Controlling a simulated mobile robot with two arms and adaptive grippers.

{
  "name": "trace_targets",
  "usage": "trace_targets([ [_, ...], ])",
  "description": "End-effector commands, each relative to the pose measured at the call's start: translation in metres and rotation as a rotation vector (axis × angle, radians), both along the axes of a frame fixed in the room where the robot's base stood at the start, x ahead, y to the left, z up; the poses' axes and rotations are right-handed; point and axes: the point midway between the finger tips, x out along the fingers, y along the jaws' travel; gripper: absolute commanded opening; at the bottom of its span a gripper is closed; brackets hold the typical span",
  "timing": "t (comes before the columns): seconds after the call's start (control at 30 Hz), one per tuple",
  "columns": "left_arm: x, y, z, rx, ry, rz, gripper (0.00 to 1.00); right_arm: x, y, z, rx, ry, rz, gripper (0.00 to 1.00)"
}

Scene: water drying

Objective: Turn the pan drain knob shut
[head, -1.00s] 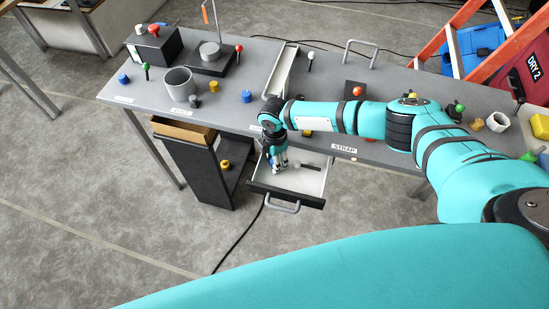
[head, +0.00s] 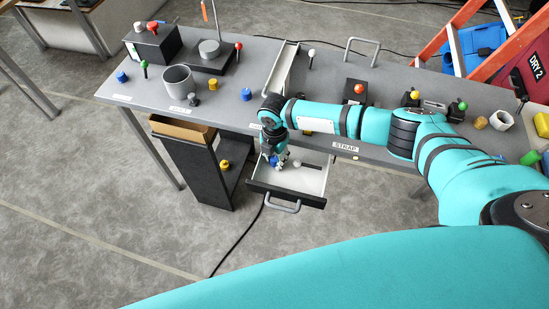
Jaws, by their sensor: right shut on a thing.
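The pan (head: 305,197) is a shallow light tray with a dark front and a grey bar handle, pulled out under the table's front edge. My right gripper (head: 279,163) points down into its back left part. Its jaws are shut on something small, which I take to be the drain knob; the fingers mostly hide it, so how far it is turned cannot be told. A small pale round piece (head: 297,164) lies in the pan to the right of the fingers. My left gripper is not in view.
The grey table (head: 225,108) holds a grey cup (head: 178,80), a black box (head: 155,44) and several coloured knobs. A dark cabinet (head: 198,172) stands left of the pan. A black cable (head: 238,240) runs over the open floor. An orange ladder (head: 510,42) stands at the back right.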

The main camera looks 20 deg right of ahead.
Motion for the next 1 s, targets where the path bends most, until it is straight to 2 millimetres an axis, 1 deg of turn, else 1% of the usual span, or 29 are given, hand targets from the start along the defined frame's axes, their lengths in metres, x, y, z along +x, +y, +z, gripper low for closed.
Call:
trace_targets([
  [0.23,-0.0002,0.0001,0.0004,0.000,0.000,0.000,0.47,0.0005,-0.0005,0.0007,-0.001,-0.001,0.001,0.00],
  [0.27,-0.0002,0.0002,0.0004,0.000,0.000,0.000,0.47,0.0005,-0.0005,0.0007,-0.001,-0.001,0.001,0.30],
  [0.4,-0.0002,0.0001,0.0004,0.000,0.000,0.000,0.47,0.0004,-0.0004,0.0006,-0.001,-0.001,0.000,0.48],
  [0.87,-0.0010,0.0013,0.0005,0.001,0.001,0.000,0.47,0.0002,0.0002,0.0005,0.000,-0.001,-0.004,0.49],
  [1.0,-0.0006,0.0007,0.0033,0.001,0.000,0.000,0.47,0.0004,0.0002,0.0016,0.000,-0.001,-0.061,0.49],
])
